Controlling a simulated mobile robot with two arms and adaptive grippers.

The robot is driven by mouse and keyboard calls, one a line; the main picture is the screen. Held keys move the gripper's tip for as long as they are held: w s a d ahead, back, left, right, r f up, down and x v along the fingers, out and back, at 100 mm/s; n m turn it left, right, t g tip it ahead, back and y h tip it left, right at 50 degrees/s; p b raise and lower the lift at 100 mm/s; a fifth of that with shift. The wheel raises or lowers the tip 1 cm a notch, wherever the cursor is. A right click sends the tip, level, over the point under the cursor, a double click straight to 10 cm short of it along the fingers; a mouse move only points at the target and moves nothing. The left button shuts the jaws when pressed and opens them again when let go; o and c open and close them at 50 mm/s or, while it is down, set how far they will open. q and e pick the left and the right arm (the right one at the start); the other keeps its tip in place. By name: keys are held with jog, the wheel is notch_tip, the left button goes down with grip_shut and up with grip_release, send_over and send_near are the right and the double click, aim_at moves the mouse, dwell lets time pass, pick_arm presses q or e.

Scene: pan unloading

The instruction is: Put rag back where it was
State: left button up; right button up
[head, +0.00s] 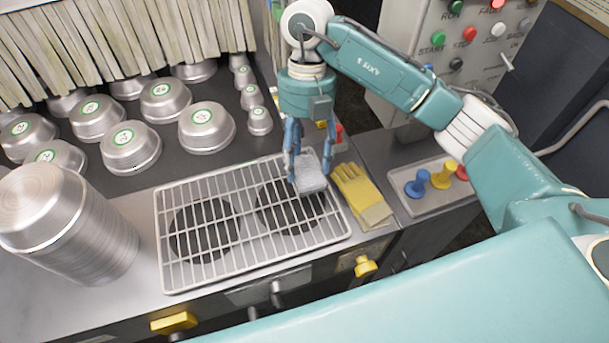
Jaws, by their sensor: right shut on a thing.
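A light grey rag (311,177) is between the fingers of my right gripper (309,165). The gripper is shut on it and points down over the right rear part of a wire rack (245,172). I cannot tell whether the rag touches the rack. My right arm comes in from the right. My left gripper does not show in the head view.
A yellow glove (362,194) lies right of the rack. A tray (434,206) with coloured knobs is farther right. A tall pan stack (62,225) stands at the left. Several upturned pans (131,146) sit behind, before a strip curtain (120,45). A button panel (465,35) stands at the back right.

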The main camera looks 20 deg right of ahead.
aim_at(305, 162)
notch_tip(305, 162, down, 3)
jog(key=shift+f+p, duration=0.1)
jog(key=shift+p, duration=0.2)
jog(key=shift+f, duration=0.25)
notch_tip(305, 162, down, 4)
jog(key=shift+r+p, duration=0.25)
jog(key=shift+p, duration=0.4)
jog(key=shift+f, duration=0.2)
jog(key=o, duration=1.5)
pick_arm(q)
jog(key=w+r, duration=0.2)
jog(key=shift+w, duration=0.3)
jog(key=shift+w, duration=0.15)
pick_arm(e)
jog(key=shift+r, duration=0.1)
